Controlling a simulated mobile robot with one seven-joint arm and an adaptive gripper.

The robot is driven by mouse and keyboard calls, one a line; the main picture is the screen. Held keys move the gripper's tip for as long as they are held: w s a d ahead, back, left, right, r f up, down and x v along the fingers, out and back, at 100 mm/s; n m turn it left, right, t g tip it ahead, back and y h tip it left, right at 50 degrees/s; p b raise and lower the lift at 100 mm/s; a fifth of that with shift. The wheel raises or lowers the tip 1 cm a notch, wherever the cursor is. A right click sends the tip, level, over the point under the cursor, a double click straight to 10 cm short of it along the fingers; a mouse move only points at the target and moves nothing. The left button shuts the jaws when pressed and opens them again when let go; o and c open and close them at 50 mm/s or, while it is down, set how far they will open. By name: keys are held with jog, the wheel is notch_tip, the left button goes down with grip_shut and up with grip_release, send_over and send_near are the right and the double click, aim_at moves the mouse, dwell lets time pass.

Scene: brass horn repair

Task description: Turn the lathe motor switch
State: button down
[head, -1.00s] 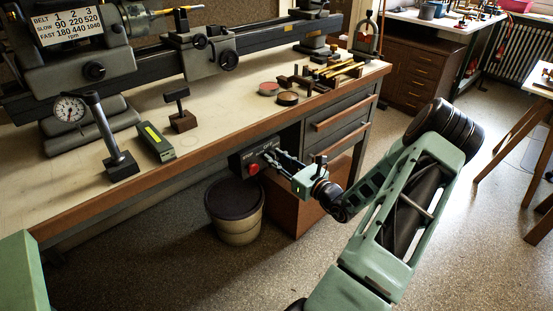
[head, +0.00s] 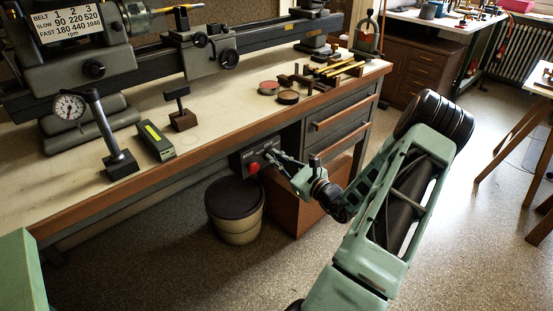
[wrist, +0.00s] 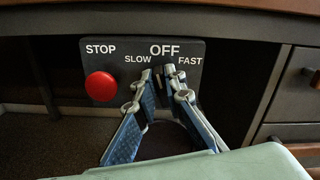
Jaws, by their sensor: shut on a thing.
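The lathe motor switch is on a dark control panel (wrist: 100,56) under the bench's front edge. The panel also shows in the head view (head: 238,160). It is marked STOP, OFF, SLOW and FAST. My gripper (wrist: 166,78) is at the panel, its fingertips between SLOW and FAST below OFF. It is shut on the dark switch knob (wrist: 163,72), which is mostly hidden by the fingers. In the head view my gripper (head: 274,158) reaches the panel from the right. The red stop button (wrist: 101,86) is left of the fingers, apart from them.
The lathe (head: 190,50) stands on the workbench (head: 215,112) above the panel. A bin (head: 235,222) stands on the floor below it. Drawers (head: 335,130) are right of the panel.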

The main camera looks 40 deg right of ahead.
jog(key=shift+a+f+n+b, duration=0.15)
jog(key=shift+n+b, duration=0.35)
jog(key=shift+n, duration=0.55)
jog(key=shift+a+n+b, duration=0.1)
jog(key=shift+n+b, duration=0.35)
jog(key=shift+n, duration=0.6)
jog(key=c, duration=2)
grip_release()
jog(key=shift+s, duration=0.15)
jog(key=s, duration=0.8)
jog(key=s+d, duration=0.1)
jog(key=s, duration=0.2)
jog(key=shift+s, duration=0.4)
